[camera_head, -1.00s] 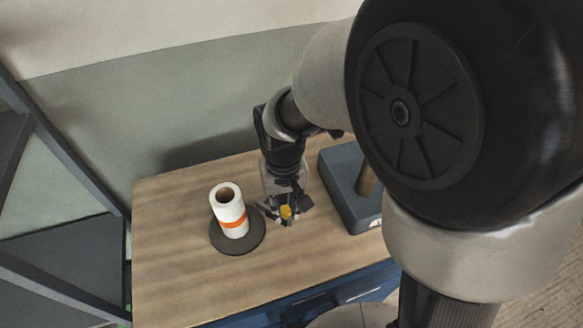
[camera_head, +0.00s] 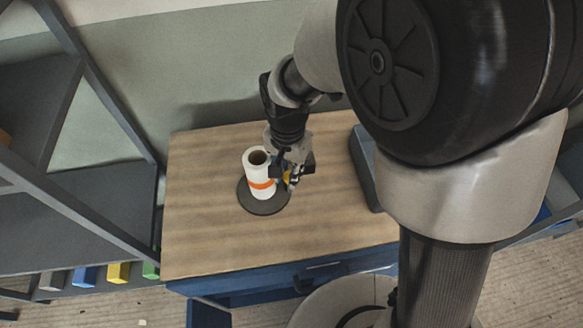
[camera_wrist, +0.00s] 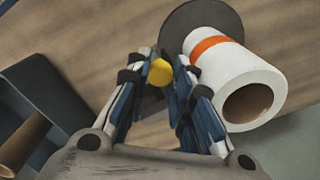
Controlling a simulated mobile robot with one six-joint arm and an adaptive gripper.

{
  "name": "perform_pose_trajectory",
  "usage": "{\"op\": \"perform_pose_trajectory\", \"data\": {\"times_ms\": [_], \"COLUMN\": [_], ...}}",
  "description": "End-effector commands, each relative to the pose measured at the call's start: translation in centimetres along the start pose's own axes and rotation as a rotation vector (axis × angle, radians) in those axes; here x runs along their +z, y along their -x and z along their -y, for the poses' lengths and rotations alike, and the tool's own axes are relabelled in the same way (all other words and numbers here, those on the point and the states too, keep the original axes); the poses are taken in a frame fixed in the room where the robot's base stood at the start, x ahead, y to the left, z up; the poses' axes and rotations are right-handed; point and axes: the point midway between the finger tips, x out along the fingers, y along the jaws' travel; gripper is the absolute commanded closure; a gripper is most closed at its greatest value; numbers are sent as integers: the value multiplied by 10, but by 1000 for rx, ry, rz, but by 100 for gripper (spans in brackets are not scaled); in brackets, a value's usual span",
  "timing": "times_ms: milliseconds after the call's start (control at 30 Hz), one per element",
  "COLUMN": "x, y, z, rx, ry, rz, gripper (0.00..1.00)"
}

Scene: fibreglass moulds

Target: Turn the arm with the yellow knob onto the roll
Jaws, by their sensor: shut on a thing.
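The white roll (camera_head: 260,185) with an orange band stands upright on a dark round base (camera_head: 248,204) on the wooden top. In the wrist view the roll (camera_wrist: 238,75) lies just right of my fingers. The yellow knob (camera_wrist: 161,73) is between my fingertips, and a little yellow (camera_head: 287,177) shows in the head view. My gripper (camera_head: 291,175) is shut on the knob, close beside the roll's right side. A dark part shows below the knob between my fingers; most of the arm that carries the knob is hidden. Whether it touches the roll I cannot tell.
A dark grey box (camera_head: 364,165) stands right of my gripper; the wrist view shows a brown tube (camera_wrist: 22,142) at it. The wooden top (camera_head: 210,235) is clear in front and left. A dark shelf frame (camera_head: 100,95) stands left, with coloured bins (camera_head: 118,272) low down.

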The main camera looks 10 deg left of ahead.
Motion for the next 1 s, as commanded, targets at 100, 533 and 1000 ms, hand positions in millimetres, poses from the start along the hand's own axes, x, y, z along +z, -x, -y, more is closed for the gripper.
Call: {"op": "perform_pose_trajectory", "data": {"times_ms": [100,533,1000], "x": [0,0,-1], "y": [0,0,0], "z": [1,0,1], "rx": [-1,-1,-4], "ry": [-3,-2,3], "rz": [-1,-1,-2], "gripper": [100,68,57]}}
